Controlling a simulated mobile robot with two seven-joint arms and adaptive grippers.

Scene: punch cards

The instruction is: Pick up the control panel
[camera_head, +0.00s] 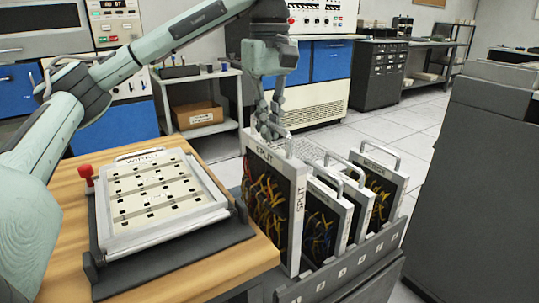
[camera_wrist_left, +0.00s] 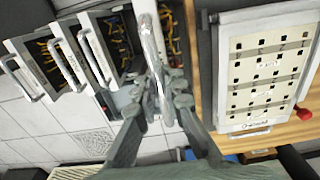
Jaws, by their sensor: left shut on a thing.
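A control panel labelled SPLIT (camera_head: 301,215), with a pale frame and yellow and orange wires, stands upright at the near end of the dark rack (camera_head: 345,283). Its top sits higher than the other panels' tops; I cannot tell whether it is clear of its slot. My left gripper (camera_head: 270,128) is above it, shut on its top handle (camera_head: 289,143). In the left wrist view the gripper fingers (camera_wrist_left: 167,98) close around this metal handle (camera_wrist_left: 150,50). The fingers hide part of the handle. My right gripper is not in view.
Several other handled panels (camera_head: 378,190) stand in the rack behind the held one. A panel labelled WIRED (camera_head: 160,236) lies on a dark stand on the wooden table (camera_head: 235,270), beside a red knob (camera_head: 86,172). A grey cabinet (camera_head: 480,180) stands at the right.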

